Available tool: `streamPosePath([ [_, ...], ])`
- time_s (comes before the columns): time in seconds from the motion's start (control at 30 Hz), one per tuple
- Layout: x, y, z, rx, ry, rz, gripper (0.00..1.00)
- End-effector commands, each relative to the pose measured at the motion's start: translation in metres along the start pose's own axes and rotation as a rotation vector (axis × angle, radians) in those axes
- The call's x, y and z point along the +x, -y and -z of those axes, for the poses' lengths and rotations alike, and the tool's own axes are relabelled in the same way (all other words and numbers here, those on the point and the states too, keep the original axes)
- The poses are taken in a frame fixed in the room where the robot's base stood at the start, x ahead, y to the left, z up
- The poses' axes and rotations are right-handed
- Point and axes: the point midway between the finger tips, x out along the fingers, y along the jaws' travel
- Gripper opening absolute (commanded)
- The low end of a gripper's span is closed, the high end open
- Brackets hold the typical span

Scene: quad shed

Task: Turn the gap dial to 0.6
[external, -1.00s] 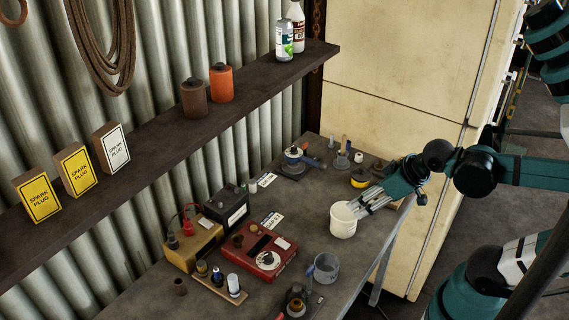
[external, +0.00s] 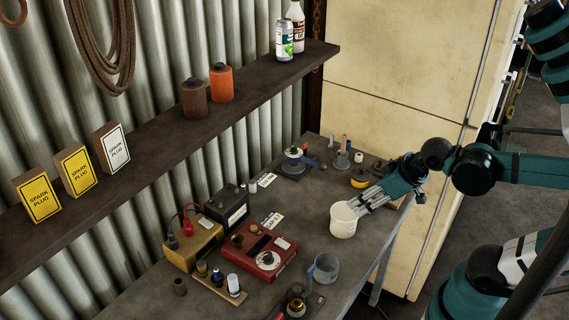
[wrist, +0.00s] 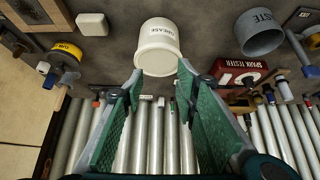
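The red spark tester box (external: 268,247) lies on the bench near the middle of the external view. A round white dial (external: 267,259) with a dark centre is on its top face; its scale is too small to read. The tester also shows at the right of the wrist view (wrist: 248,64), with its dial (wrist: 226,79) partly in view. My gripper (external: 364,205) is at the right of the bench, close to the white grease pot (external: 343,222) and apart from the tester. In the wrist view my gripper (wrist: 163,80) is open with nothing between its fingers.
The grease pot stands just beyond my fingertips. A grey waste cup (external: 326,268) is right of the tester. A tan box with leads (external: 194,245) and a black battery (external: 227,206) stand behind it. A shelf (external: 150,147) overhangs the bench's back. Bare bench lies between tester and pot.

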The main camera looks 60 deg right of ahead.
Motion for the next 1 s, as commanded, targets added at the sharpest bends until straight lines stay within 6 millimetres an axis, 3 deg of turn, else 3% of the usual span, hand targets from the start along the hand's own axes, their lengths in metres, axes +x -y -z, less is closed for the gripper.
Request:
streamPosePath([
  [0.37, -0.003, 0.022, 0.037, -0.12, 0.07, 0.032, 0.3],
  [1.0, 0.01, 0.082, 0.096, -0.395, 0.221, 0.11, 0.3],
])
